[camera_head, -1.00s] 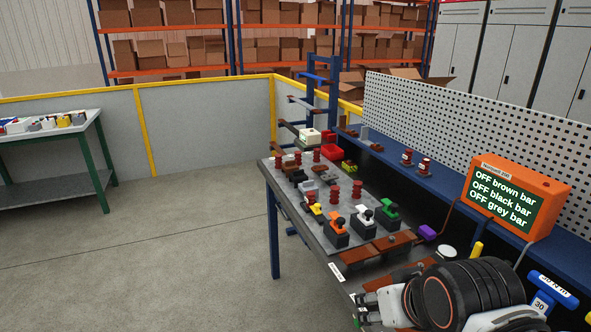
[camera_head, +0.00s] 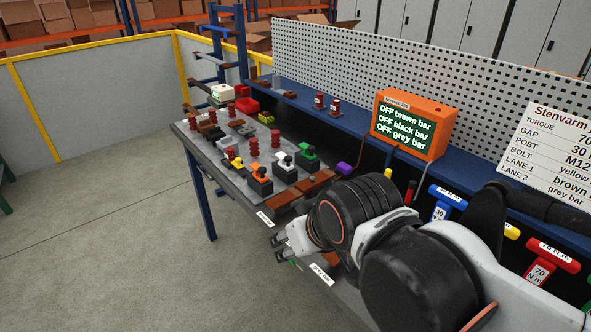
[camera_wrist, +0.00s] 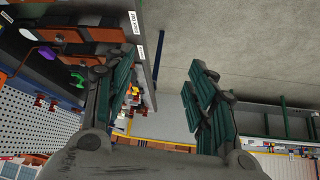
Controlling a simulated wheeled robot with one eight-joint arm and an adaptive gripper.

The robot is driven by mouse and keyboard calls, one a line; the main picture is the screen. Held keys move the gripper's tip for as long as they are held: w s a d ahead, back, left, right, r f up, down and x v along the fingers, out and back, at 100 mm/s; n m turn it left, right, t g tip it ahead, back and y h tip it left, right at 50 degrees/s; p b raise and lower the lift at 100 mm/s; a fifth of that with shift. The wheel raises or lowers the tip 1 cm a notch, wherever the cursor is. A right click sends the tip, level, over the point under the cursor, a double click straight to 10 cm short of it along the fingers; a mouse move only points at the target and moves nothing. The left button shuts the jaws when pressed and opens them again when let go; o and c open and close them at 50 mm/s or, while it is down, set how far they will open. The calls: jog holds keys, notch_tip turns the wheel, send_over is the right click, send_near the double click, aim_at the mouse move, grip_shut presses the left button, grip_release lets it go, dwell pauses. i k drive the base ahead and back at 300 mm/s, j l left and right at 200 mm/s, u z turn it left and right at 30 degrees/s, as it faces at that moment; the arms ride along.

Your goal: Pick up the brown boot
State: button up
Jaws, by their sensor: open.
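A small brown piece (camera_head: 205,127), which may be the brown boot, sits among small parts at the far left of the bench in the head view; it is too small to be sure. A black piece (camera_head: 215,135) lies close by. My gripper (camera_head: 278,241) is at the bench's near front edge, well short of these parts. In the wrist view my gripper (camera_wrist: 150,78) is open, with nothing between its fingers. The boot cannot be made out in the wrist view.
Clamps with coloured handles (camera_head: 260,177) and red posts (camera_head: 275,139) stand on the bench between my gripper and the small parts. An orange display box (camera_head: 410,122) stands on the blue shelf (camera_head: 350,122). Open floor (camera_head: 110,235) lies left of the bench.

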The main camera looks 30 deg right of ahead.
aim_at(204, 126)
jog(key=i+z, duration=0.15)
jog(key=z, duration=0.25)
jog(key=i+j+z, duration=0.15)
jog(key=z, duration=0.2)
jog(key=i+j+z, duration=0.1)
jog(key=i+j, duration=0.15)
jog(key=i+j+z, duration=0.15)
jog(key=j, duration=0.25)
jog(key=i+j+z, duration=0.1)
jog(key=i+j, duration=0.2)
jog(key=i+j+z, duration=0.1)
jog(key=j, duration=0.35)
jog(key=i+j+z, duration=0.1)
jog(key=i+j, duration=0.35)
jog(key=j, duration=0.15)
jog(key=i+j, duration=0.15)
jog(key=j, duration=0.2)
jog(key=i+j, duration=0.15)
jog(key=j, duration=0.15)
jog(key=i+j, duration=0.15)
jog(key=j, duration=0.15)
